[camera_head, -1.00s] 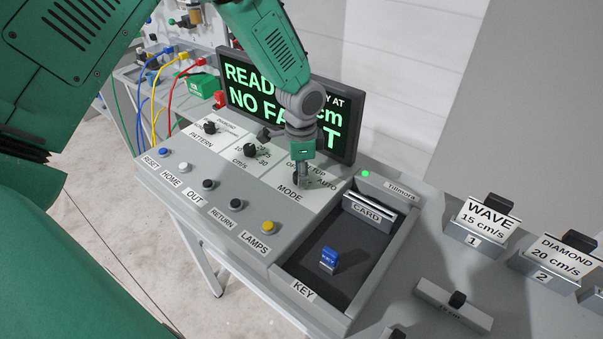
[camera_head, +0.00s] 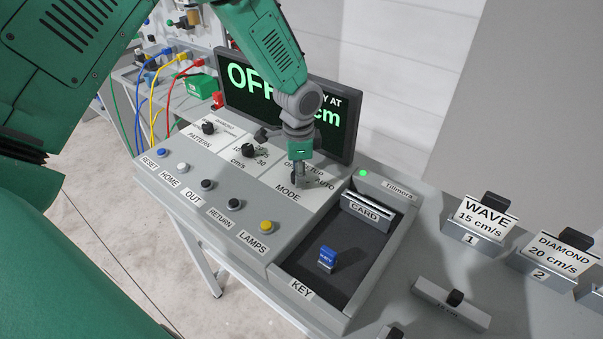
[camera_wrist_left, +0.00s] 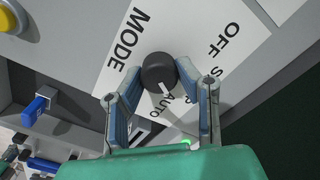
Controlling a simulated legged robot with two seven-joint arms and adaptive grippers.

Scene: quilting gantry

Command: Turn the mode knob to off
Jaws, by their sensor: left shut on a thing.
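The mode knob (camera_wrist_left: 158,70) is a round dark knob on a white plate lettered MODE, OFF, SETUP and AUTO, partly covered in the left wrist view. My left gripper (camera_wrist_left: 158,76) has one finger on each side of it and is shut on it. In the head view the left gripper (camera_head: 300,182) points down at the mode plate (camera_head: 287,191) and mostly hides the knob. The display (camera_head: 345,120) behind it reads OFF in large green letters, partly covered by my arm. My right gripper is not in view.
Pattern (camera_head: 208,128) and speed (camera_head: 248,150) knobs stand to the left on the console. Push buttons line its front, including the yellow lamps button (camera_head: 266,227). A tray (camera_head: 349,268) with a blue key (camera_head: 327,258) and a card slot lies to the right.

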